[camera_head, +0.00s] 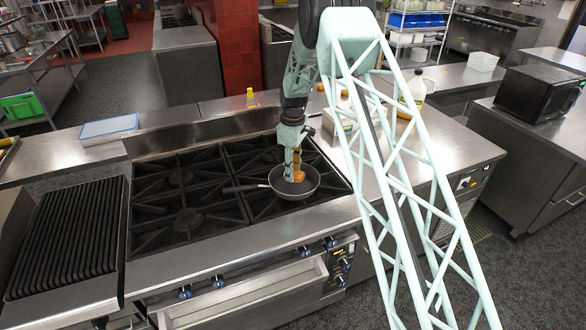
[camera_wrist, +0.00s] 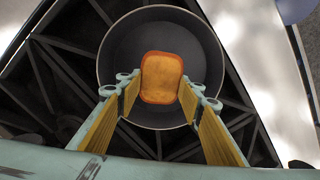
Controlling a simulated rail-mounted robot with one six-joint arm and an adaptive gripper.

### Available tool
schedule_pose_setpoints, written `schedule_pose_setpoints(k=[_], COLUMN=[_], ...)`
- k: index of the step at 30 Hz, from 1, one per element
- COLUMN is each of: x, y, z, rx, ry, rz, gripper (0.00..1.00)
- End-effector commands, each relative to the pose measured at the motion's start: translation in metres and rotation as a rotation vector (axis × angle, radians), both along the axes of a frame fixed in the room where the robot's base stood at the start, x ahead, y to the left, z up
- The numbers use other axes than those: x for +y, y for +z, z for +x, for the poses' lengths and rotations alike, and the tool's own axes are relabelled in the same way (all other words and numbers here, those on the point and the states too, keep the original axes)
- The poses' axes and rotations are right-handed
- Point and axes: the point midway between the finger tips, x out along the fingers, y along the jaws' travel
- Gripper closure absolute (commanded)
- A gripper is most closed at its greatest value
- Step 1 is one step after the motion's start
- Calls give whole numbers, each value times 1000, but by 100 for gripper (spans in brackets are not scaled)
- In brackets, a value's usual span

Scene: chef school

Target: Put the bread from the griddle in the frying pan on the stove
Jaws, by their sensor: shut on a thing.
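The bread (camera_wrist: 162,78) is an orange-brown slice with a darker crust. In the wrist view it is between the fingertips of my gripper (camera_wrist: 161,92), over the dark inside of the frying pan (camera_wrist: 118,50). In the head view my gripper (camera_head: 293,172) points down into the frying pan (camera_head: 310,190), with the bread (camera_head: 299,176) at its tips. The gripper is shut on the bread. I cannot tell whether the bread touches the pan. The pan stands on the right part of the stove (camera_head: 185,190), its handle pointing left. The griddle (camera_head: 68,240) at the far left is ridged and bare.
A bottle with a yellow cap (camera_head: 251,97) stands behind the stove. A white jug (camera_head: 412,92) and a box stand on the counter (camera_head: 400,160) to the right. A blue-edged tray (camera_head: 109,127) lies at the back left. The stove's left grates are clear.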

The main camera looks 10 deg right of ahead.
Motion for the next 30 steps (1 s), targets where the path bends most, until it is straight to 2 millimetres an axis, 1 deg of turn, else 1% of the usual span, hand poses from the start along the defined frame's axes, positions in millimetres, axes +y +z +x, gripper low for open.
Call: schedule_pose_setpoints(k=[3,12,25,26,30], x=[0,0,0,0,0], y=[-9,-21,-24,-24,-24], z=[0,0,0,0,0], rx=[0,0,0,0,0], ry=[0,0,0,0,0], rz=[0,0,0,0,0], gripper=[74,74,74,63,50])
